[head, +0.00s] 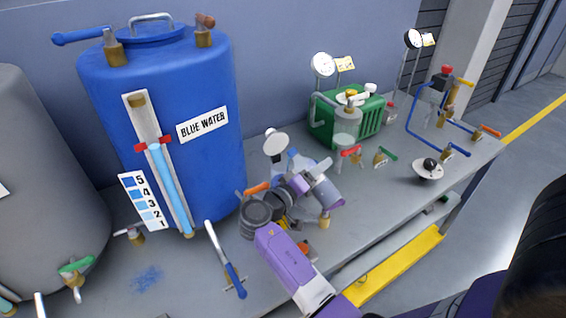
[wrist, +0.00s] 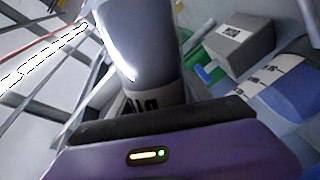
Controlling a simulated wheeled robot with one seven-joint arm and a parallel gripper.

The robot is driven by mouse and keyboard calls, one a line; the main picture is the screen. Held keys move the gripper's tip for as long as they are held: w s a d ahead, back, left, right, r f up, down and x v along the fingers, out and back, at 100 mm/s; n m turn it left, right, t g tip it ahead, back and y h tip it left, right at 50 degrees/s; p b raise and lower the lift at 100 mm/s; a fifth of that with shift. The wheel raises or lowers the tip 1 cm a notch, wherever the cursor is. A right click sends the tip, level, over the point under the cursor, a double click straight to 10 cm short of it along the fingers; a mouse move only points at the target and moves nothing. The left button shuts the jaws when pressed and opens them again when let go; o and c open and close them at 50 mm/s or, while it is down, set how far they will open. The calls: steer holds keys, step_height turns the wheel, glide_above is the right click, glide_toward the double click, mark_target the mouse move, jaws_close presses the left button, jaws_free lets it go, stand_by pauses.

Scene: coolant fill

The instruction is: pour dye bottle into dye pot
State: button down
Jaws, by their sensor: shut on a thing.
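My gripper (head: 303,184) is over the middle of the bench, in front of the blue tank's right side, and shut on a grey bottle (head: 325,193). The bottle looks tilted in the head view. In the wrist view the bottle (wrist: 138,45) rises from the dark jaw edge, grey and shiny, with a pale band of black lettering only partly readable. My wrist and hand hide part of the bench below. I cannot make out the dye pot for certain, nor any dye flowing.
A blue tank (head: 205,80) marked BLUE WATER stands at left, with a sight tube and valves. A white-topped funnel-like piece (head: 276,143) is just behind my gripper. A green machine (head: 370,118) and gauges stand at back right.

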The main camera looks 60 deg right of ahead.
steer(key=shift+s+n+p, duration=0.1)
steer(key=shift+n+p, duration=0.3)
steer(key=shift+p, duration=0.2)
stand_by(0.6)
steer(key=shift+s+a+f+n+p, duration=0.1)
steer(key=shift+f+n+p, duration=0.3)
steer(key=shift+f+n, duration=0.15)
stand_by(1.7)
